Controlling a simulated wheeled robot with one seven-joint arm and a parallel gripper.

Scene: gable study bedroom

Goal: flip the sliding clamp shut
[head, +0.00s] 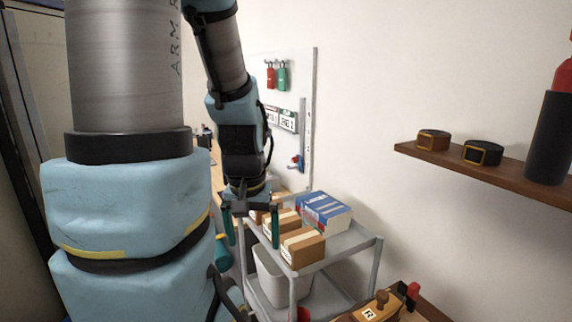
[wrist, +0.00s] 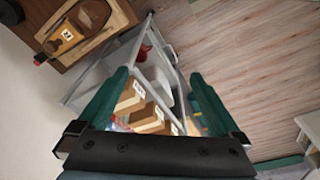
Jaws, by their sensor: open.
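A small red and blue fitting (head: 297,162) sits low on the pale wall panel beside a grey upright strip; it may be the sliding clamp, but it is too small to tell its state. My gripper (head: 252,228) points down in front of the shelf cart in the head view, left of and below that fitting. In the wrist view, my gripper's green fingers (wrist: 158,78) are spread wide with nothing gripped between them. The fitting is not seen in the wrist view.
A grey cart (head: 360,252) carries cardboard boxes (head: 303,249) and blue-covered books (head: 325,208), with a pale bin (head: 268,275) below. A wooden shelf (head: 480,172) juts from the right wall. A wooden worktop (wrist: 85,60) and open plank floor (wrist: 235,60) show in the wrist view.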

